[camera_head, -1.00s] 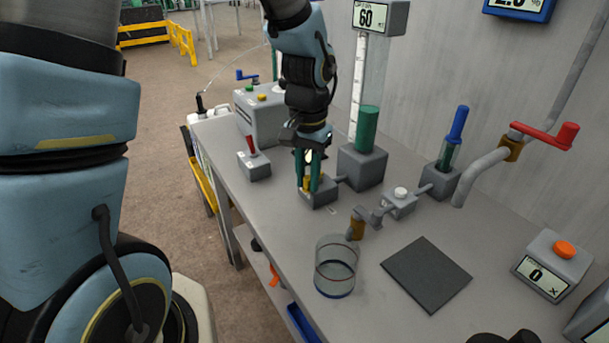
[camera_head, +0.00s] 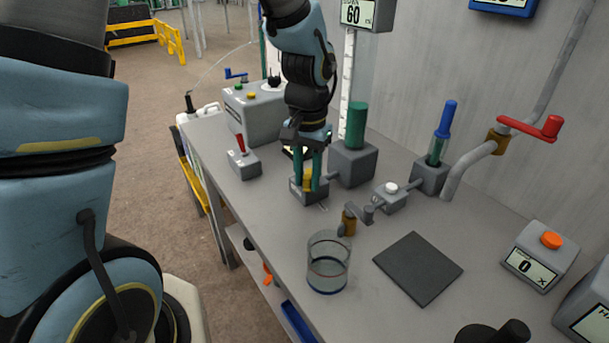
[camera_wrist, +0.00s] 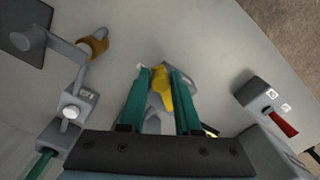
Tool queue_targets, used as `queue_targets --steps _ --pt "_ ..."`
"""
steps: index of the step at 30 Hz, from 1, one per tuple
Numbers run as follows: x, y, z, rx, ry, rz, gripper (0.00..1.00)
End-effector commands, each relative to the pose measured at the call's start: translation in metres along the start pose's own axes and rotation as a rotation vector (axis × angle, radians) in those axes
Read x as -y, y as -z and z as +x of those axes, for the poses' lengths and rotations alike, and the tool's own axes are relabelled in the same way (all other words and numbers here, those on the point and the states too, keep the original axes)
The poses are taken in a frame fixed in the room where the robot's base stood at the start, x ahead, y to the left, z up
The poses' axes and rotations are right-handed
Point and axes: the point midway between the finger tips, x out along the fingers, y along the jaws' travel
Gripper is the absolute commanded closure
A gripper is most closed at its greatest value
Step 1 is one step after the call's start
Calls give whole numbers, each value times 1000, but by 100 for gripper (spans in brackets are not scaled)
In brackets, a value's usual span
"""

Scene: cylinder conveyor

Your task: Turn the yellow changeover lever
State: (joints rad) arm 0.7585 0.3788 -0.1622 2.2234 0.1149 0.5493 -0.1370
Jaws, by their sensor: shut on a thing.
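The yellow changeover lever (camera_head: 307,179) sits on top of a small grey valve block (camera_head: 300,196) on the bench. My gripper (camera_head: 309,188) points down over the block, its green fingers on either side of the lever. In the wrist view the lever (camera_wrist: 161,88) lies between the two green fingers of my gripper (camera_wrist: 159,78). The gripper is shut on the lever. The fingers hide part of the lever and block in the head view.
A grey box with a red switch (camera_head: 241,147) stands to the left. A green cylinder (camera_head: 356,125) stands on a block behind right. A glass beaker (camera_head: 328,262) and a dark mat (camera_head: 418,268) are in front. A brass spout (camera_head: 349,220) is near the beaker.

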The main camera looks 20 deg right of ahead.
Motion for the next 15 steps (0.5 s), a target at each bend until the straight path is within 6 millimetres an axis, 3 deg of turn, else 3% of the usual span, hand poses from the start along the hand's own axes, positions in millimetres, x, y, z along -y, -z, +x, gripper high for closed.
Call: queue_targets --steps 15 --pt "-10 8 -2 -11 -1 3 84"
